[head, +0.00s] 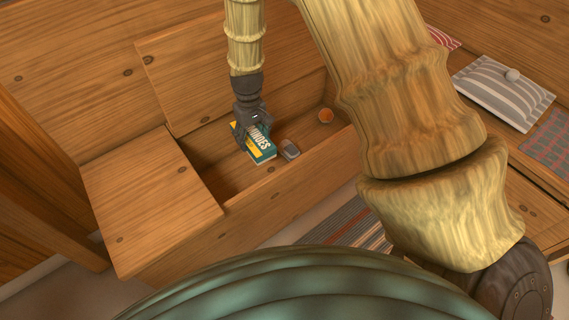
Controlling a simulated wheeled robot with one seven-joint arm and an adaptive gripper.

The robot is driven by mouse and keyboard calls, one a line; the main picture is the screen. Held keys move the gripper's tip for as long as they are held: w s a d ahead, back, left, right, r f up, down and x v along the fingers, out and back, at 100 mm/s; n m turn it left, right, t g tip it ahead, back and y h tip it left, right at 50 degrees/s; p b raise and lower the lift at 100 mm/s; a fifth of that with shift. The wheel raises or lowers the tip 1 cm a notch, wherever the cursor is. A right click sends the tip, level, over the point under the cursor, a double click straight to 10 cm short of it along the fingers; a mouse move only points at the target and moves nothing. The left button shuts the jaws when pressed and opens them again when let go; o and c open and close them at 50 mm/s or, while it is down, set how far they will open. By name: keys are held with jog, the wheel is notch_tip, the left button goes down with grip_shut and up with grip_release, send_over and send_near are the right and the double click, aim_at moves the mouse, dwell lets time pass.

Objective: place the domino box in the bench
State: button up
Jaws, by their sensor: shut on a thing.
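The domino box (262,148), teal and yellow with white lettering, is inside the open compartment of the wooden bench (246,209). My gripper (250,128) reaches down into the compartment from above and is shut on the upper left end of the box. The box is tilted in the picture. I cannot tell whether its underside touches the compartment floor. The fingertips are partly hidden against the box.
A raised lid (190,75) stands behind. A closed seat panel (150,200) is at left. A striped cushion (500,92) lies at right.

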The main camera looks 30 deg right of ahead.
jog(key=shift+n, duration=0.3)
jog(key=d+f+b, duration=0.1)
jog(key=f+b, duration=0.1)
jog(key=f, duration=0.5)
jog(key=d+f+b, duration=0.2)
jog(key=f, duration=0.6)
jog(key=d+f+b, duration=0.2)
jog(key=f+b, duration=0.1)
jog(key=f, duration=0.4)
jog(key=shift+w+f, duration=0.1)
jog(key=shift+f, duration=0.1)
jog(key=o, duration=1.2)
notch_tip(320, 180, up, 12)
jog(key=p, duration=0.4)
jog(key=shift+p, duration=0.4)
